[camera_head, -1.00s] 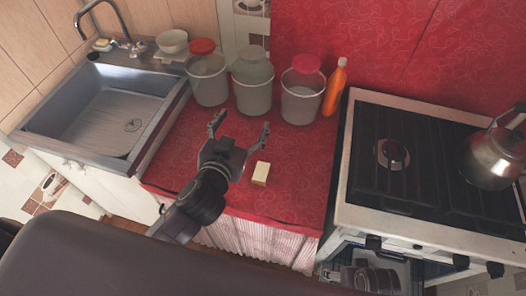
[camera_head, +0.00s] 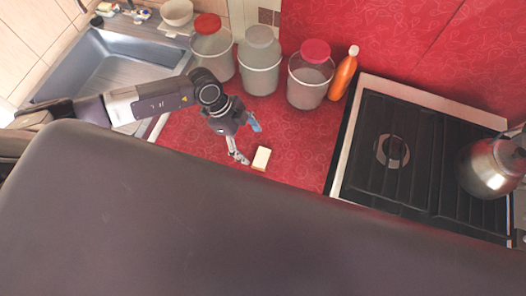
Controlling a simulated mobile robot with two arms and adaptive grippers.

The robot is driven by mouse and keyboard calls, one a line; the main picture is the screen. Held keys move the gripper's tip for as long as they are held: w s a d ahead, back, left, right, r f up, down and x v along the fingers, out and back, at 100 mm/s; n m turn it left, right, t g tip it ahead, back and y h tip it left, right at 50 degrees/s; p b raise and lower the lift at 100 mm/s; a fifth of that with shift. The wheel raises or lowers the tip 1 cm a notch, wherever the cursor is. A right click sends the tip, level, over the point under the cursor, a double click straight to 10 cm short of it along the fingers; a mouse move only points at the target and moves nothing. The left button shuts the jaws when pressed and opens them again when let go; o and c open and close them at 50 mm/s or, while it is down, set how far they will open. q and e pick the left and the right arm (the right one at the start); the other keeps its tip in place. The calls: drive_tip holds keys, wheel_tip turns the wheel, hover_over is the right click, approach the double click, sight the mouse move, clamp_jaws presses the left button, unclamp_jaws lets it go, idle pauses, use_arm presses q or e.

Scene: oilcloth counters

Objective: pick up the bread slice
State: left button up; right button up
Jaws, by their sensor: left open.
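The bread slice (camera_head: 261,158) is a small pale block lying on the red patterned counter (camera_head: 185,140). My left gripper (camera_head: 246,143) is open and empty, just to the left of the bread slice. One fingertip is close to the slice's left side, and I cannot tell whether it touches. My right gripper does not show in the current view.
Grey buckets with red lids (camera_head: 212,52) (camera_head: 312,73) and one with a pale lid (camera_head: 259,68) stand behind the gripper. An orange bottle (camera_head: 343,75) stands beside them. The stove (camera_head: 375,190) with a kettle (camera_head: 490,168) is right, the sink (camera_head: 95,70) left.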

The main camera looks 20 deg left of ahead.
sight(261, 157)
use_arm(q)
drive_tip(key=shift+b+x, duration=0.8)
drive_tip(key=shift+x, duration=0.15)
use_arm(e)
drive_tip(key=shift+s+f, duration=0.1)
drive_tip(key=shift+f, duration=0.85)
use_arm(q)
drive_tip(key=shift+s+d+f+b, duration=0.1)
drive_tip(key=shift+d+f+b, duration=0.2)
drive_tip(key=shift+f+b, duration=0.25)
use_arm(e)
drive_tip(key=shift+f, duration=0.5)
use_arm(q)
drive_tip(key=b+x, duration=0.4)
drive_tip(key=shift+d+f, duration=0.2)
drive_tip(key=shift+d, duration=0.1)
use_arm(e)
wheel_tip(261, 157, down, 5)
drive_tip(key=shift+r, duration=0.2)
use_arm(q)
drive_tip(key=shift+r, duration=0.1)
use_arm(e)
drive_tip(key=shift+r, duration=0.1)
use_arm(q)
drive_tip(key=shift+s, duration=0.1)
drive_tip(key=c, duration=1)
drive_tip(key=shift+r, duration=0.1)
drive_tip(key=shift+c, duration=0.2)
